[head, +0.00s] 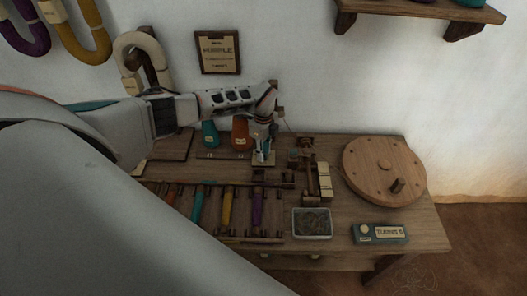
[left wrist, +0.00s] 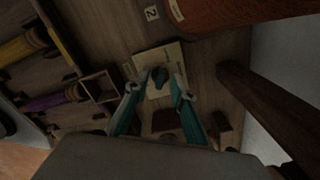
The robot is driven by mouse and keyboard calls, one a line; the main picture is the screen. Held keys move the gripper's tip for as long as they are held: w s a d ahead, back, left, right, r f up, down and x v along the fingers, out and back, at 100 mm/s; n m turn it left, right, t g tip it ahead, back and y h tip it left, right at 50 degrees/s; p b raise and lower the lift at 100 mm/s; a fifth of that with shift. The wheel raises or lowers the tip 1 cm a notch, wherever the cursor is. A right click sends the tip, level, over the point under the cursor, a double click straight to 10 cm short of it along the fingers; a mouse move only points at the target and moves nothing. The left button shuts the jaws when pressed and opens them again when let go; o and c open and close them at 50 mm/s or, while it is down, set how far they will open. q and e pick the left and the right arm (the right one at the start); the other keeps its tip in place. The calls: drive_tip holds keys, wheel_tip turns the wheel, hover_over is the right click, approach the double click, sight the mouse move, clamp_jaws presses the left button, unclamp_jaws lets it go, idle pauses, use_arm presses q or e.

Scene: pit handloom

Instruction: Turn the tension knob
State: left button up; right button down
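The tension knob (left wrist: 158,75) is a small dark teal knob on a pale plate (left wrist: 163,54) on the wooden bench. In the head view, the plate (head: 263,158) shows just below my left gripper (head: 264,148), which mostly hides the knob. In the left wrist view, my left gripper (left wrist: 158,86) points down at the plate with its two teal fingers apart. The knob lies between or just beyond the fingertips, and I see no clear contact. My right gripper is in neither view.
A teal cone (head: 209,134) and an orange cone (head: 240,133) stand left of the gripper. A wooden crank wheel (head: 376,163), a metal tray (head: 312,236) and a counter reading "TURNS 0" (head: 367,239) lie to the right. Several coloured bobbins (head: 227,206) lie in front.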

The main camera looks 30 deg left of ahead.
use_arm(q)
drive_tip(key=shift+r, duration=0.1)
wheel_tip(320, 180, up, 12)
idle(0.5)
idle(0.5)
